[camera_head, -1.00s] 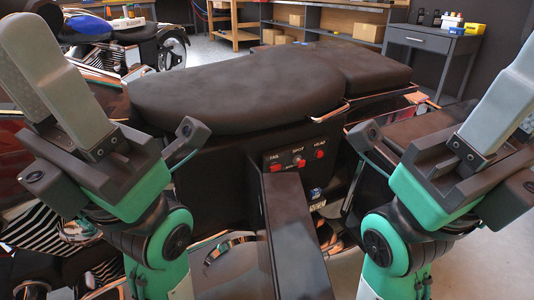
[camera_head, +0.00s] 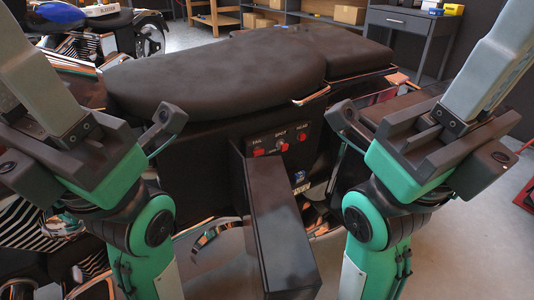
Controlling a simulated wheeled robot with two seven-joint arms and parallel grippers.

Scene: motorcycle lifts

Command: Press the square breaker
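A small dark control panel (camera_head: 281,145) is on the side of the black seat unit, near the middle of the view. It carries labels that seem to read FAN, SPOT and HEAD. A red control (camera_head: 258,152) sits under the left label and another red control (camera_head: 302,138) under the right one. A rounder knob (camera_head: 282,145) is between them. The shapes are too small to tell surely which is the square breaker. My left gripper (camera_head: 32,70) and my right gripper (camera_head: 492,65) are raised at either side, apart from the panel. Their finger gap is not visible.
A long dark box-shaped part (camera_head: 280,225) juts toward me below the panel. The wide black seat (camera_head: 215,75) lies above it. Another motorcycle (camera_head: 90,25) stands at the back left. A grey side table (camera_head: 408,22) and shelves are behind. Open floor shows at right.

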